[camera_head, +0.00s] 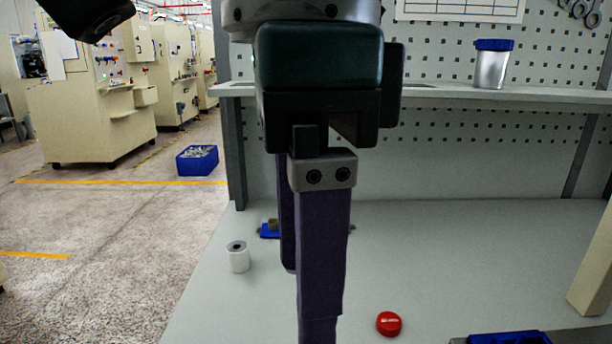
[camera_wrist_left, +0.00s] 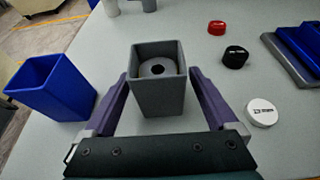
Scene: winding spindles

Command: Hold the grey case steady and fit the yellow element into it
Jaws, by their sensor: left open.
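The grey case (camera_wrist_left: 158,92) is a square box standing upright, open at the top, in the left wrist view. The case and left gripper are not seen in the head view. There, my right gripper (camera_head: 307,285) points down close to the camera; its fingertips are partly hidden or cut off. I see no yellow element.
A blue bin (camera_wrist_left: 50,87) stands left of the case. A red cap (camera_head: 389,323), black cap (camera_wrist_left: 236,57) and white cap (camera_wrist_left: 262,112) lie to its right. A white roll (camera_head: 238,258) stands further back. A blue tray (camera_head: 508,338) is at the front right.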

